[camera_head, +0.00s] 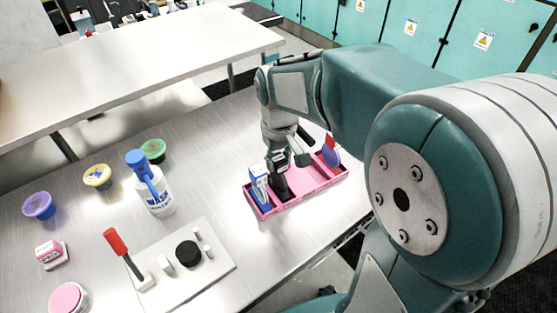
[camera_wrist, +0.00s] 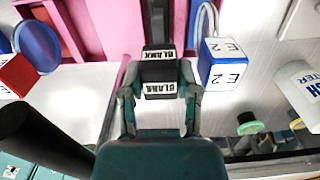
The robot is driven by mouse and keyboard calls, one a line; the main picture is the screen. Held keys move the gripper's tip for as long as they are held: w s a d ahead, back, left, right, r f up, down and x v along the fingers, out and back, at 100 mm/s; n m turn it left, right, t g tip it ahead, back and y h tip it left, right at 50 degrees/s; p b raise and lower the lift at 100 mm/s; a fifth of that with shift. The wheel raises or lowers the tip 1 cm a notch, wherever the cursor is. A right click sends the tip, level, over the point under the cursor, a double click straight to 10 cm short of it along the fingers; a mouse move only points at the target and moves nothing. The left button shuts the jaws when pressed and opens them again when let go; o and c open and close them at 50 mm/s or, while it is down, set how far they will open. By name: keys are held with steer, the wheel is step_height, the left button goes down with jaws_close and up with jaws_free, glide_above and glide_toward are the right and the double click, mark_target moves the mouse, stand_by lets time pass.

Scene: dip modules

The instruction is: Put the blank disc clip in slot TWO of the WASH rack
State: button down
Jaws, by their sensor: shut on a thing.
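The blank disc clip (camera_wrist: 160,72) is black, with white BLANK labels, and sits between the fingertips of my gripper (camera_wrist: 158,97) in the wrist view. My gripper is shut on it. In the head view my gripper (camera_head: 283,172) points down over the pink rack (camera_head: 310,194), with the dark clip (camera_head: 281,192) low at the rack's left-middle part. I cannot tell if the clip is seated. A white and blue clip marked E 2 (camera_wrist: 222,65) is at the rack's left end in the head view (camera_head: 260,188). A red clip with a blue disc (camera_head: 331,155) is at the right end. Slot labels are not readable.
A WASH bottle (camera_head: 157,195) with a blue top stands left of the rack. A white panel (camera_head: 215,275) with a red lever (camera_head: 116,243) and black knob (camera_head: 188,253) lies in front. Purple (camera_head: 38,205), yellow (camera_head: 97,176) and green (camera_head: 153,150) tubs stand farther left.

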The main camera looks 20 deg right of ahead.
steer(key=shift+f, duration=0.25)
steer(key=c, duration=0.6)
jaws_free()
steer(key=shift+f, duration=0.1)
step_height(320, 180, up, 12)
steer(key=s+f+t, duration=0.1)
steer(key=s+t, duration=0.1)
steer(key=s, duration=0.2)
steer(key=s+f+m+t, duration=0.1)
steer(key=s, duration=0.4)
steer(key=s+f+m+t, duration=0.1)
steer(key=s+f+t, duration=0.1)
steer(key=s, duration=0.3)
steer(key=shift+s+t, duration=0.1)
steer(key=shift+t, duration=0.2)
steer(key=shift+r, duration=0.1)
